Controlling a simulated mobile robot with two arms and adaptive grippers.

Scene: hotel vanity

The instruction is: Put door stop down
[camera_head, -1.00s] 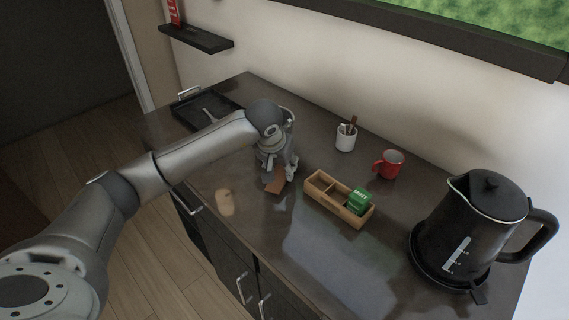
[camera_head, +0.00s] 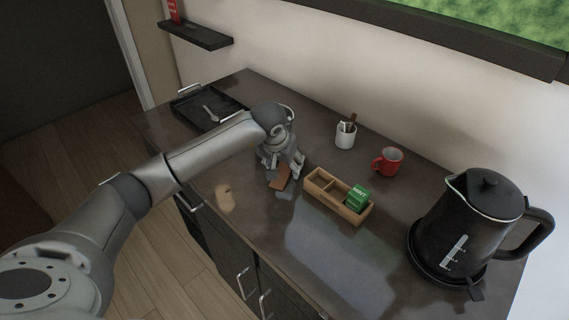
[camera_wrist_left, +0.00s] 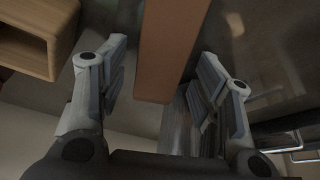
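The door stop, an orange-brown wedge-like block (camera_head: 280,178), is at the dark counter (camera_head: 330,244), left of the wooden box. It appears to rest on the counter, though its underside is hidden. My left gripper (camera_head: 284,173) is right above it, pointing down. In the left wrist view the door stop (camera_wrist_left: 168,50) lies between the two spread fingers of my left gripper (camera_wrist_left: 162,90). A gap shows on the left side of the block, and a narrow one on the right. The left gripper looks open. My right gripper is not in view.
A wooden divided box (camera_head: 325,198) holding a green packet (camera_head: 357,199) stands close to the gripper's right. A white cup (camera_head: 345,136), red mug (camera_head: 388,161) and black kettle (camera_head: 478,225) stand farther right. A black tray (camera_head: 191,103) lies behind on the left.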

